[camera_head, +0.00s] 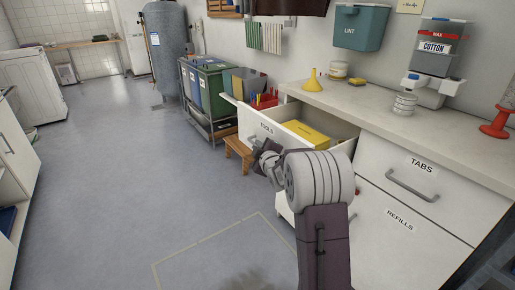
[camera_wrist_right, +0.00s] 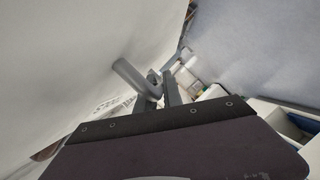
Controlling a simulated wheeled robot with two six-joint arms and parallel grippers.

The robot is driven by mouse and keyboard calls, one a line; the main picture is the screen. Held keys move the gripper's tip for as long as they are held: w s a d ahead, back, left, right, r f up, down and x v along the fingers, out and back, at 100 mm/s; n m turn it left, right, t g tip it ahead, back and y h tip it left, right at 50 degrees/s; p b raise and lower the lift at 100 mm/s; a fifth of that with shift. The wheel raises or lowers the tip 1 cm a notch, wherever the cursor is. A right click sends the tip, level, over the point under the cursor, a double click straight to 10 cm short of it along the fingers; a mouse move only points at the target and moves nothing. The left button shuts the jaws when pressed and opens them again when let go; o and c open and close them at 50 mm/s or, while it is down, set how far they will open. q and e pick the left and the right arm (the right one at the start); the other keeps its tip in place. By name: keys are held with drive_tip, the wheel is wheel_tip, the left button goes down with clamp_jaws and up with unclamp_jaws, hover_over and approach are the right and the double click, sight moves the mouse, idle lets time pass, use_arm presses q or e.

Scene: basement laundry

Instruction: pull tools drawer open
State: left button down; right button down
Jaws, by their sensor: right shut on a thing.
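The tools drawer (camera_head: 250,119) is a white drawer labelled "TOOLS" in the head view. It stands pulled out of the counter, with its inside showing from above. A yellow box (camera_head: 308,133) lies in it. My right gripper (camera_head: 265,155) is at the drawer's front, its fingertips partly hidden by my own wrist. In the right wrist view, my right gripper (camera_wrist_right: 158,92) is shut on the grey bar handle (camera_wrist_right: 130,77) of the drawer, beside the white front. My left gripper is in neither view.
The counter (camera_head: 375,103) carries a yellow funnel (camera_head: 312,82) and several containers. Closed "TABS" (camera_head: 440,199) and "REFILLS" (camera_head: 386,231) fronts are on the right. A small wooden stool (camera_head: 238,148) and bins (camera_head: 213,88) stand beyond the drawer. The floor at left is clear.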

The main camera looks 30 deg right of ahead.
drive_tip(key=shift+f, duration=0.1)
drive_tip(key=c, duration=1.8)
unclamp_jaws()
drive_tip(key=shift+o, duration=0.2)
drive_tip(key=p+v, duration=0.2)
drive_tip(key=v, duration=0.7)
